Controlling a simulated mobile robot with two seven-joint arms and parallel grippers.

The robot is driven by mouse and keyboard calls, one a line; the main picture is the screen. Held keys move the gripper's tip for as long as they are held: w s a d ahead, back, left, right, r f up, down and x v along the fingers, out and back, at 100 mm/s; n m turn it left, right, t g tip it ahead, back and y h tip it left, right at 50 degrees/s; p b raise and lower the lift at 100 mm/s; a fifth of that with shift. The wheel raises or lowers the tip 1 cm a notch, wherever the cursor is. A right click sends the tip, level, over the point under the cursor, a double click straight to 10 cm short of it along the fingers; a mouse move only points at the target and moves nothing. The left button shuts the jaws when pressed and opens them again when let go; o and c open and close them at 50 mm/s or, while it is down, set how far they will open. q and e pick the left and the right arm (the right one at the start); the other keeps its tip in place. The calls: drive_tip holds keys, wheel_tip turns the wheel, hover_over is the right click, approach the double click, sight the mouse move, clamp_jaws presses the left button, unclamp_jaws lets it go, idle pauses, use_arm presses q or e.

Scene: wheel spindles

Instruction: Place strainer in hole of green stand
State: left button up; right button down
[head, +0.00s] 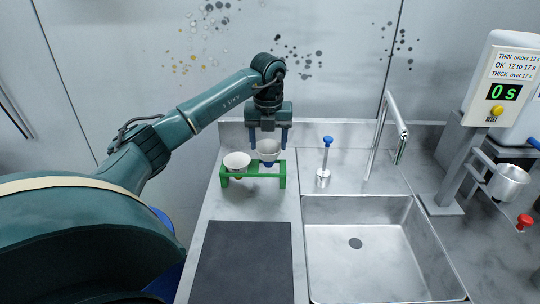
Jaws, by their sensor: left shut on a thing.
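A green stand (240,181) stands on the steel counter at the back left of the sink. A pale, wide cup (236,161) sits at the left part of the stand. My left gripper (268,147) points down over the right part of the stand. Its two blue fingers are on either side of a second pale cup, which looks like the strainer (268,151). The gripper is shut on it. A blue part shows just under this cup. Whether the strainer sits in a hole or is just above it cannot be told. My right gripper is not in view.
A blue-topped plunger-like tool (326,155) stands to the right of the stand. A dark mat (243,262) lies in front. A sink (355,244), a tap (380,125) and a timer (500,92) reading 0 s, near a metal cup (508,182), are at right.

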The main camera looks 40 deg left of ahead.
sight(269, 152)
use_arm(q)
drive_tip(key=shift+f, duration=2.15)
drive_tip(key=shift+d, duration=0.1)
drive_tip(key=shift+f, duration=0.35)
drive_tip(key=o, duration=0.7)
drive_tip(key=shift+c, duration=0.2)
drive_tip(key=shift+r, duration=0.15)
drive_tip(key=shift+r+p, duration=0.3)
drive_tip(key=shift+r, duration=0.1)
wheel_tip(269, 152, up, 12)
drive_tip(key=s+b, duration=0.1)
drive_tip(key=shift+d+f, duration=0.2)
drive_tip(key=shift+d, duration=0.25)
